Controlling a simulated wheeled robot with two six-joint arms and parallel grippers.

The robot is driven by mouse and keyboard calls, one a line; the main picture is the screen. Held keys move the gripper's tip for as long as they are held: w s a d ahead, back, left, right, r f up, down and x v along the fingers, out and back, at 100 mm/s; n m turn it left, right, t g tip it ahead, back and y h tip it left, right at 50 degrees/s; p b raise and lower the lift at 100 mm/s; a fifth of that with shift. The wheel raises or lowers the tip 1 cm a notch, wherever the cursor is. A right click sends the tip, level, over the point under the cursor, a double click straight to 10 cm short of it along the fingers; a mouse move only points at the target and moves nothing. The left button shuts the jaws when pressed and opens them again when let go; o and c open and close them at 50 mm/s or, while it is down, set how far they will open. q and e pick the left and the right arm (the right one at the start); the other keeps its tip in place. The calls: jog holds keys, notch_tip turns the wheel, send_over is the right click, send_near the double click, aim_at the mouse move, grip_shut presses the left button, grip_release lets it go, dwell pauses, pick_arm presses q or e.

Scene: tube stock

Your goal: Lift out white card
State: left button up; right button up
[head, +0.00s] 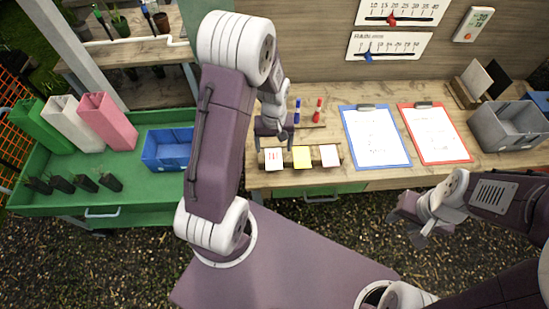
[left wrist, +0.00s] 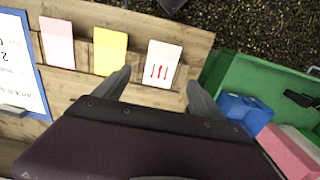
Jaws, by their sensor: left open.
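A white card with red marks (head: 274,160) stands at the left end of a wooden holder (head: 259,160) on the bench's front edge. It also shows in the left wrist view (left wrist: 162,63), with its red marks near the lower part. My left gripper (head: 273,139) is open and empty, just behind and above this card in the head view. In the left wrist view its fingers (left wrist: 160,90) are spread, pointing toward the white card, apart from it. My right gripper (head: 425,222) is off the bench at the right; its jaw opening is unclear.
A yellow card (head: 301,157) and a pink card (head: 330,155) share the holder. Blue and red pegs (head: 318,110) stand behind. Clipboards (head: 376,137) lie to the right. A rack at right holds another white card (head: 476,79) and a black one. A blue bin (head: 167,149) is left.

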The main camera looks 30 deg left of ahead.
aim_at(273, 158)
pick_arm(q)
notch_tip(273, 158, down, 5)
jog(key=shift+s+r+p, duration=0.1)
jog(key=shift+p, duration=0.4)
jog(key=shift+f, duration=0.5)
jog(key=c, duration=1.4)
jog(key=shift+r, duration=0.6)
notch_tip(273, 158, up, 3)
jog(key=shift+b, duration=0.4)
jog(key=w+d+r+b, duration=0.1)
jog(key=w+d+r, duration=0.5)
jog(key=d, duration=0.3)
jog(key=shift+w+d+r, duration=0.15)
jog(key=shift+d+r, duration=0.15)
jog(key=shift+r, duration=0.2)
